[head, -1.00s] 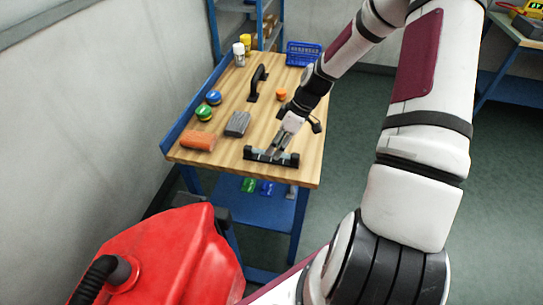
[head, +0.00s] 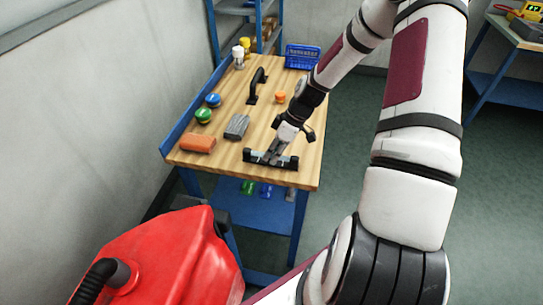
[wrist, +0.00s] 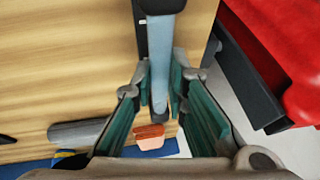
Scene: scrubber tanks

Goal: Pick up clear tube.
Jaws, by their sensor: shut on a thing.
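The clear tube (wrist: 160,75) is a pale blue-grey, see-through length running between my fingertips in the wrist view, with a dark end piece at the top of the picture. In the head view the dark-ended holder (head: 250,155) lies at the near edge of the wooden table, and the tube is hard to make out there. My gripper (wrist: 161,75) has its two teal-padded fingers on either side of the tube, shut on it. In the head view my gripper (head: 273,155) is low over the holder. I cannot tell whether the tube is clear of the table.
An orange block (head: 198,144), a grey block (head: 236,126), green (head: 204,115) and blue (head: 213,100) round items, a black handle (head: 257,86) and a small orange cap (head: 280,97) are on the table. A blue basket (head: 303,56) is at the back. A red canister (head: 160,260) stands in front.

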